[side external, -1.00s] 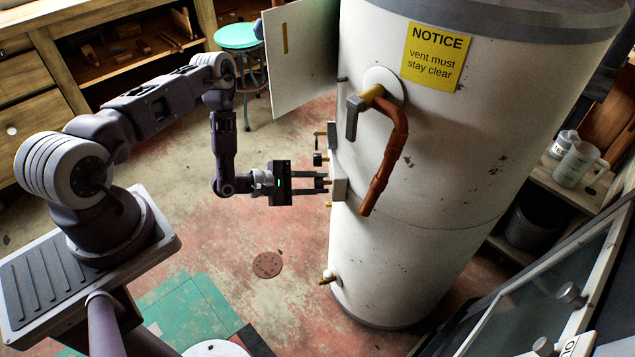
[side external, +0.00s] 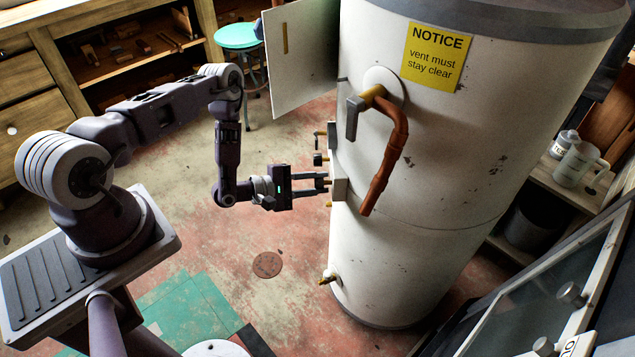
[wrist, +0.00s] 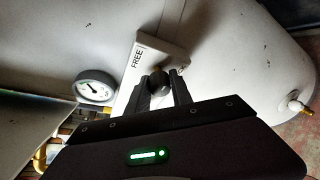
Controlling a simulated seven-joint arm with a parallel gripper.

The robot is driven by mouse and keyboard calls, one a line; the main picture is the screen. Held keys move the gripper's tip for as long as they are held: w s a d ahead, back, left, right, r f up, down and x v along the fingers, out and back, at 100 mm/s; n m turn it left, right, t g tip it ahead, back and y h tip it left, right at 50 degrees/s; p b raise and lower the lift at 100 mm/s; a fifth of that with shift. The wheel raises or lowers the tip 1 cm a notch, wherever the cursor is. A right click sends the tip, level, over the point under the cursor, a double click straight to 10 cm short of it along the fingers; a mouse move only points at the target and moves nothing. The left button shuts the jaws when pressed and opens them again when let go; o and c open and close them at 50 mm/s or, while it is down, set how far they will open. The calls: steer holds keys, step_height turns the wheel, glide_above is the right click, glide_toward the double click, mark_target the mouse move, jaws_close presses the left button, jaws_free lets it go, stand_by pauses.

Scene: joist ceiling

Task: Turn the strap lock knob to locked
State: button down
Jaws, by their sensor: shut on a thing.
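The strap lock knob (wrist: 160,80) is a small dark round knob on a white plate (wrist: 168,57) on the side of the tank. The plate carries the word FREE on its left part; a second label near the right finger is mostly covered. My gripper (wrist: 164,84) has one finger on each side of the knob and is shut on it. In the side view my gripper (side external: 327,182) reaches the plate (side external: 338,186) from the left; there the knob is hidden by the fingers. I cannot read which way the knob points.
The white tank (side external: 440,170) carries a copper pipe (side external: 385,165) just right of the plate. An open cabinet door (side external: 300,60) stands above left. A round gauge (wrist: 95,87) and brass fittings (wrist: 42,157) sit left of the plate.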

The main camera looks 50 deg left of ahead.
steer(key=c, duration=1.1)
jaws_free()
steer(key=shift+c, duration=0.2)
steer(key=v, duration=0.7)
